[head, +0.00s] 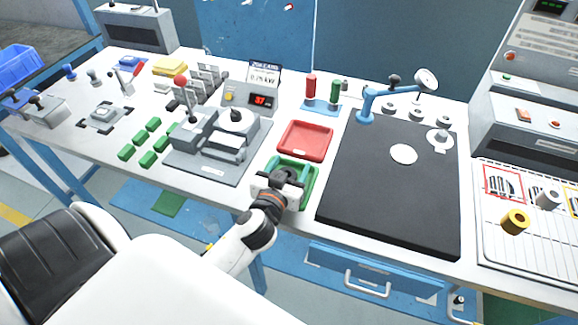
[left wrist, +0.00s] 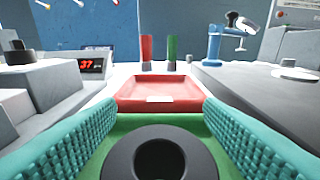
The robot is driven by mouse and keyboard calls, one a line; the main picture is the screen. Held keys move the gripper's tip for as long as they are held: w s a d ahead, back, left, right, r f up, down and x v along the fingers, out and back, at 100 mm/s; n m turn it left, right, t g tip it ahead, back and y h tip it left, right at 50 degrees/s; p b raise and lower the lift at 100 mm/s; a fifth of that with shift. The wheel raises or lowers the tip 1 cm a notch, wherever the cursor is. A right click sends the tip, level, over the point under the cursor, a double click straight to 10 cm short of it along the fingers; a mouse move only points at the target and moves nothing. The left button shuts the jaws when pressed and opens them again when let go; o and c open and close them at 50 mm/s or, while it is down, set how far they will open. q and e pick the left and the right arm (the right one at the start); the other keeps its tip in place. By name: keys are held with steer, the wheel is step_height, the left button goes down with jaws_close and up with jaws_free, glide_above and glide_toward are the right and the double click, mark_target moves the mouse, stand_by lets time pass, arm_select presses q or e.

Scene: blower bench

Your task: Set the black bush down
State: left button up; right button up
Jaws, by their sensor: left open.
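The black bush (left wrist: 160,132) shows at the bottom of the left wrist view as a thick black ring with a round hole. It appears upright in the green tray (head: 311,188), whose green floor (left wrist: 160,121) surrounds it. My left gripper (head: 287,177) is open over the green tray. Its teal ribbed fingers (left wrist: 160,140) stand on both sides of the bush with a gap on each side. In the head view the gripper mostly covers the bush. The lower part of the bush is cut off in the wrist view. My right gripper is not in view.
A grey fixture with a red-knobbed lever (head: 181,82) stands to the left, beside several green blocks. A black mat (head: 385,205) lies to the right. A brass bush (head: 515,221) stands far right.

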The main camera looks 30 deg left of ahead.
arm_select(q)
steer(key=shift+r+p, duration=0.5)
steer(key=shift+s+d+r, duration=0.1)
steer(key=shift+s+r, duration=0.05)
steer(key=shift+s, duration=0.15)
steer(key=b+v, duration=0.2)
steer(key=v, duration=0.8)
steer(key=shift+s+d+r, duration=0.1)
steer(key=shift+s, duration=0.55)
steer(key=shift+s, duration=0.1)
